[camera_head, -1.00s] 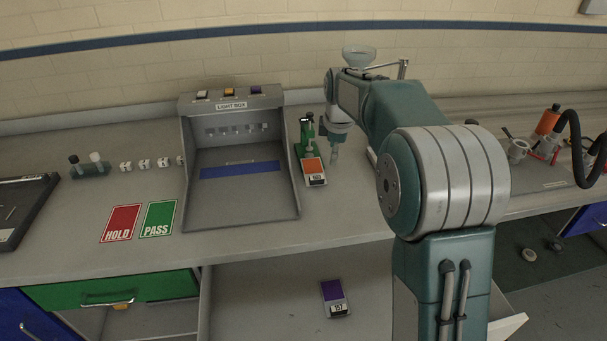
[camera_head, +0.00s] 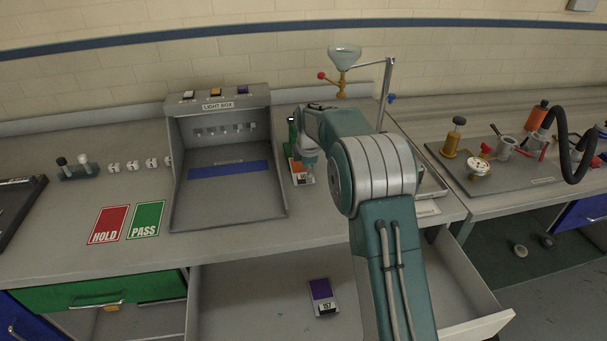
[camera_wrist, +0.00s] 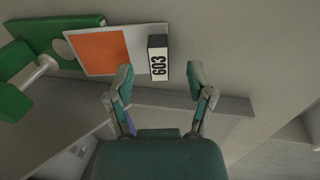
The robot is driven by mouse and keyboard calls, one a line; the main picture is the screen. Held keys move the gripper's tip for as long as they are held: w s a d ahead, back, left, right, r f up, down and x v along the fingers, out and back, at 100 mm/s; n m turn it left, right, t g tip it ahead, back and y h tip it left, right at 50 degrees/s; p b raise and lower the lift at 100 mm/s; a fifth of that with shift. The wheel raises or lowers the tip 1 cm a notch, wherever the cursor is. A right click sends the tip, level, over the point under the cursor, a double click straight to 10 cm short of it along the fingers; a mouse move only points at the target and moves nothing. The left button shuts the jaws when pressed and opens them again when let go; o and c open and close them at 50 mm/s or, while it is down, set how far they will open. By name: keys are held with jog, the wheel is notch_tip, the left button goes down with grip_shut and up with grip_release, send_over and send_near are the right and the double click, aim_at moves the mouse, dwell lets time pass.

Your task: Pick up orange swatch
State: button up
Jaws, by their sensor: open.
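The orange swatch (camera_wrist: 103,52) is an orange square on a pale card with a raised black-and-white tab marked 603. In the wrist view it lies at the upper left, partly on a green base. My gripper (camera_wrist: 161,75) is open in that view, with its two fingers on either side of the line of the 603 tab (camera_wrist: 158,58) and nothing between them. I cannot tell the height gap. In the head view the swatch (camera_head: 302,179) lies right of the light box, partly hidden by my gripper (camera_head: 308,165).
The light box (camera_head: 228,205) stands just left of the swatch. A green device (camera_wrist: 20,80) is beside it. A purple swatch (camera_head: 321,290) lies in the open drawer below. Red HOLD (camera_head: 108,224) and green PASS (camera_head: 146,219) cards lie left. A funnel stand (camera_head: 388,90) stands behind my arm.

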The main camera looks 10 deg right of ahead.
aim_at(305, 176)
jog(key=x, duration=0.3)
jog(key=shift+w+a+f, duration=0.15)
jog(key=shift+a+f, duration=0.05)
jog(key=shift+a, duration=0.15)
jog(key=shift+d, duration=0.1)
grip_shut()
